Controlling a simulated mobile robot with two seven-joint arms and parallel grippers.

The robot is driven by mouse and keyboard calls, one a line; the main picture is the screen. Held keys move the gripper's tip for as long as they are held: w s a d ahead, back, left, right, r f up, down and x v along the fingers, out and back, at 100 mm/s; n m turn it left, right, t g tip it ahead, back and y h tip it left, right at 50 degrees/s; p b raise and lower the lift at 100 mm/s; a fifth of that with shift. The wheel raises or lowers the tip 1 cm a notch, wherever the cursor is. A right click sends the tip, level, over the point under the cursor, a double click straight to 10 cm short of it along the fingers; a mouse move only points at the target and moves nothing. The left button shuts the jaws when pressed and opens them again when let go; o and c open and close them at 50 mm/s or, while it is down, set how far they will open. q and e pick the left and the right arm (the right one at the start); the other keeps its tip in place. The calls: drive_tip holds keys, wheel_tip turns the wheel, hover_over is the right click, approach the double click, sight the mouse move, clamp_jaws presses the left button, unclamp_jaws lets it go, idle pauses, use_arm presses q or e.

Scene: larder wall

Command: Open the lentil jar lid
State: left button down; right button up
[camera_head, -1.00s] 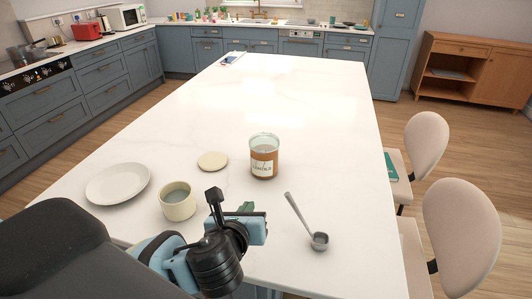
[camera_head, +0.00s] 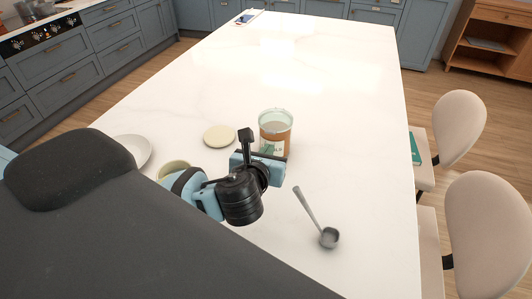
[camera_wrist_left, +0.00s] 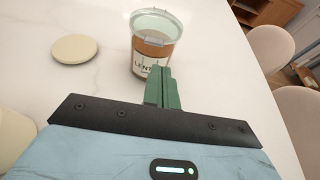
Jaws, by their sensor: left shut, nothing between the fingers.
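The lentil jar (camera_head: 276,125) stands upright on the white island top, orange-brown inside, with a clear rim at its top. In the left wrist view the jar (camera_wrist_left: 150,62) shows a label reading "LENT" and a pale clear top with a small clip at its edge; I cannot tell whether the lid is closed. My left gripper (camera_head: 262,160) is just in front of the jar and hides its lower part. Its green fingers (camera_wrist_left: 161,88) are together and empty, their tips overlapping the jar's lower label; contact is unclear. My right gripper is not in view.
A cream disc (camera_head: 220,135) lies left of the jar. A cup (camera_head: 174,168) and a plate (camera_head: 134,149) stand further left, partly hidden by my arm. A metal scoop (camera_head: 327,236) lies to the right. The island top (camera_head: 290,65) is clear behind the jar. Chairs (camera_head: 459,130) line the right side.

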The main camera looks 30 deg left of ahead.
sight(277, 136)
use_arm(q)
drive_tip(key=shift+x, duration=3.15)
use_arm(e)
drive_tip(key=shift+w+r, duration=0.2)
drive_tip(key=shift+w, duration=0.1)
use_arm(q)
drive_tip(key=shift+w+r, duration=0.1)
drive_tip(key=shift+w, duration=0.05)
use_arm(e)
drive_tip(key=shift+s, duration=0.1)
